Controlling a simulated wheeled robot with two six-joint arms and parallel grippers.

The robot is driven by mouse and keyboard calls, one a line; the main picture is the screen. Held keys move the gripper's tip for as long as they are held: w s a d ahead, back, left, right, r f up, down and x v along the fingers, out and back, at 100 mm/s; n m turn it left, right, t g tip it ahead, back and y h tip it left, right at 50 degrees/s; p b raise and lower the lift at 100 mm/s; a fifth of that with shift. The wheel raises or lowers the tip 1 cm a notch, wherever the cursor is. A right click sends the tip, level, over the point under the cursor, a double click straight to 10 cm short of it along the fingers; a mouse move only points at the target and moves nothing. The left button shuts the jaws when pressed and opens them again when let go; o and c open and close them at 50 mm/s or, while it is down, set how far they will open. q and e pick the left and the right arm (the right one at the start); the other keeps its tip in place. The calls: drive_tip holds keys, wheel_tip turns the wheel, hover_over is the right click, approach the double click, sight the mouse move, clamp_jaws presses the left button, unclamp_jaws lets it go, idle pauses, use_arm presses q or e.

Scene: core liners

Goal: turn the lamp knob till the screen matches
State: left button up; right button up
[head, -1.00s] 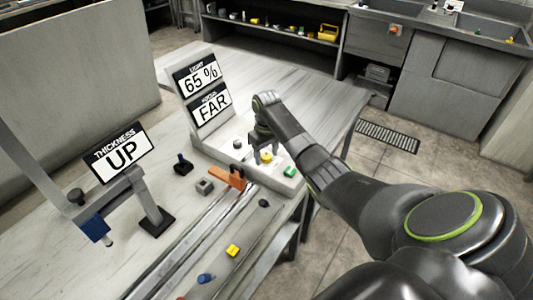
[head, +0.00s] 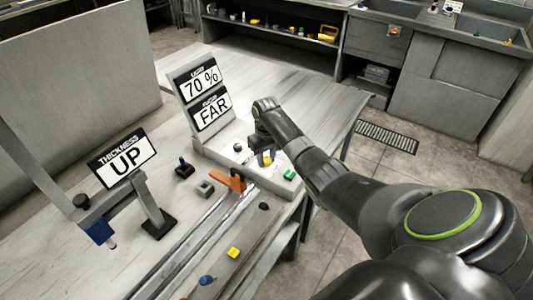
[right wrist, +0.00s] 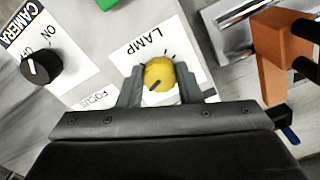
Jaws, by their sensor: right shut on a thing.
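The yellow lamp knob (right wrist: 159,75) sits on a white panel marked LAMP in the right wrist view. In the head view the lamp knob (head: 267,161) is partly hidden by my gripper. My right gripper (right wrist: 158,84) is shut on the knob, one finger on each side. It also shows in the head view (head: 264,154). A light screen (head: 200,83) reads 70 %. Below it a second screen (head: 212,110) reads FAR. My left gripper is not in view.
A black camera knob (right wrist: 42,68) with ON and OFF marks is on the panel. A green button (head: 289,174) and an orange clamp (head: 231,181) are close to the gripper. The bench behind the panel is clear.

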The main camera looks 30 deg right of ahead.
drive_tip(key=shift+w+r+m+p, duration=0.1)
drive_tip(key=shift+m+p, duration=0.3)
drive_tip(key=shift+m, duration=0.2)
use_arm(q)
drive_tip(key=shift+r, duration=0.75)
use_arm(e)
drive_tip(key=o, duration=1)
drive_tip(key=shift+c, duration=0.2)
wheel_tip(320, 180, up, 11)
drive_tip(key=b, duration=0.1)
wheel_tip(320, 180, up, 5)
drive_tip(key=p, duration=0.2)
hover_over(266, 159)
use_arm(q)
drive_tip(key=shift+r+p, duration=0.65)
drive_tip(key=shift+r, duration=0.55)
use_arm(e)
drive_tip(key=shift+r, duration=0.7)
